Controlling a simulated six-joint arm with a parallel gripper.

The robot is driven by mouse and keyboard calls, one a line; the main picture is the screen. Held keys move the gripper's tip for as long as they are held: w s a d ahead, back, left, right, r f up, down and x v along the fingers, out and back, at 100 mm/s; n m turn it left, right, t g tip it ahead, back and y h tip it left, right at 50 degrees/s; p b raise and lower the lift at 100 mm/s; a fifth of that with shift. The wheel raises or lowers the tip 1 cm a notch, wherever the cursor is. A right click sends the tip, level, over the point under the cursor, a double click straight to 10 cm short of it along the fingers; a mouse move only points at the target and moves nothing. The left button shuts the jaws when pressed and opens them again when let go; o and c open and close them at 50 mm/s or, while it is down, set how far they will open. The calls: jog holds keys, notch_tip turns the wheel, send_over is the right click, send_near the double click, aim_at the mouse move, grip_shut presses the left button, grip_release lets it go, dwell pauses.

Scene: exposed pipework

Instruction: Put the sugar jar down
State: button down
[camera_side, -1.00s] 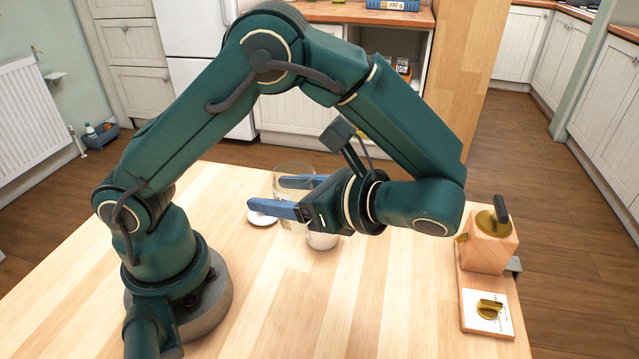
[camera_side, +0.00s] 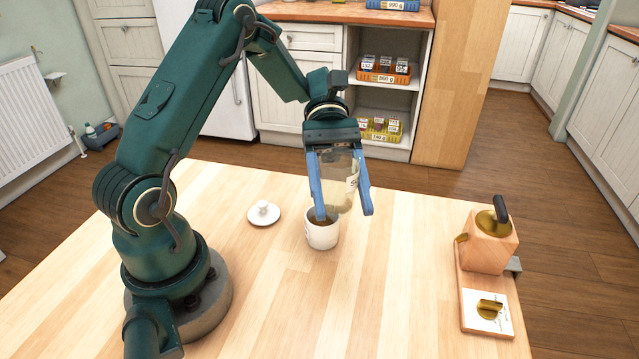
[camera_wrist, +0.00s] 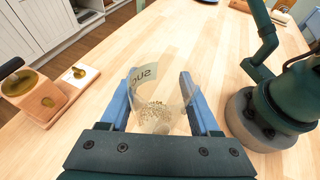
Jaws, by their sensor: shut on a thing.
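The sugar jar (camera_side: 338,178) is a clear see-through vessel with a pale label, part of whose lettering shows in the wrist view (camera_wrist: 146,72). My gripper (camera_side: 344,214) is shut on the jar, with its blue fingers pointing down on either side of it. The fingers also show around the jar in the wrist view (camera_wrist: 159,76). The jar is held above the table, behind and slightly right of a white mug, and looks tilted. Grains show in the jar in the wrist view. I cannot tell whether the jar touches the mug.
The white mug (camera_side: 322,236) stands on the wooden table (camera_side: 400,290), brownish inside. A white lid (camera_side: 263,212) lies to its left. The table between mug and block is clear.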

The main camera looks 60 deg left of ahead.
jog(key=shift+a, duration=0.35)
jog(key=d+f, duration=0.2)
jog(key=d, duration=0.2)
jog(key=s+d+f, duration=0.1)
jog(key=d+f, duration=0.1)
jog(key=d, duration=0.1)
jog(key=d+f, duration=0.3)
jog(key=d, duration=0.1)
jog(key=shift+s+d, duration=0.3)
jog(key=shift+f, duration=1.85)
jog(key=shift+f, duration=0.1)
jog(key=shift+c, duration=0.6)
grip_release()
